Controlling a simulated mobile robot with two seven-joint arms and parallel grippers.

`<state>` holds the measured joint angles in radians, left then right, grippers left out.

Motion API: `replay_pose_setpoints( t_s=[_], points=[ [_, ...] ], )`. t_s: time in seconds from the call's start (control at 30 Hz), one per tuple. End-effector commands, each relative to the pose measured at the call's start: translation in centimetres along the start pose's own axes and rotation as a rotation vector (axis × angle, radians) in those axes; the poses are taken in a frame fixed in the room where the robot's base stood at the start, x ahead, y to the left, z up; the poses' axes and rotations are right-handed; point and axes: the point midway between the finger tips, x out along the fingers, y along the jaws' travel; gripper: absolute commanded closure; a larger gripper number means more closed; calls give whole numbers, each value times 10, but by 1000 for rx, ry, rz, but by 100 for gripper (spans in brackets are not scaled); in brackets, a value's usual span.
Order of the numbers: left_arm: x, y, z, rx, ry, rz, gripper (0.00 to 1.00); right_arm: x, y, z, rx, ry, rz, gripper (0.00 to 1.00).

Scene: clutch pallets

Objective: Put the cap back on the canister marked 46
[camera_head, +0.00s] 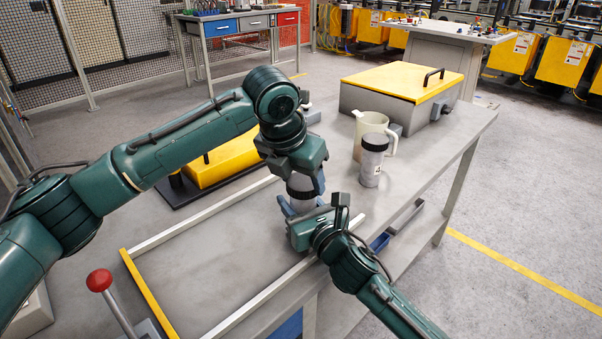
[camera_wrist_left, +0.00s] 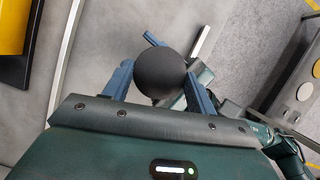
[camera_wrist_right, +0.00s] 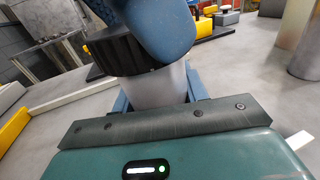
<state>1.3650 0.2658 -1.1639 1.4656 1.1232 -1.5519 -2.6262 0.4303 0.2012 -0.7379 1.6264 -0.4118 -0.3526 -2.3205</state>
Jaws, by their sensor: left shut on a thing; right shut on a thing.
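A grey-white canister (camera_wrist_right: 160,90) stands between the blue fingers of my right gripper (camera_head: 304,207), which is shut on its body. A black ribbed cap (camera_wrist_right: 122,52) sits at the canister's top; whether it is fully seated I cannot tell. My left gripper (camera_head: 303,187) comes from above and is shut on the cap, which shows as a dark round disc in the left wrist view (camera_wrist_left: 161,75). No number is readable on this canister. A second canister (camera_head: 371,168) with a black cap and a small label stands upright to the right, apart from both grippers.
A cream pitcher (camera_head: 372,124) stands just behind the second canister. A grey box with a yellow lid (camera_head: 400,80) is at the table's back. A yellow case (camera_head: 222,160) lies left, behind a pale rail (camera_head: 195,222).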

Motion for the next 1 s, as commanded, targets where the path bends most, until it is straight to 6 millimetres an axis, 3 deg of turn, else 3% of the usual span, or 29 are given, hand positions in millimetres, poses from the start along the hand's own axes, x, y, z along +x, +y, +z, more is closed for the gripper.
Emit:
replay_pose_setpoints(
  t_s=[0.17,0.5,0.77,0.8,1.0],
  points=[
    [2,0,-1,8,1,-3,65,0,0,-1,0,1,0,100],
    [2,3,-1,259,1,-107,65,0,0,-1,-1,2,0,100],
    [2,3,0,263,0,-108,65,0,0,-1,0,2,0,100],
    [2,3,0,263,-1,-108,40,0,0,-1,0,2,0,100],
    [2,3,0,262,-1,-108,24,0,0,-1,0,2,0,100]
  ],
)
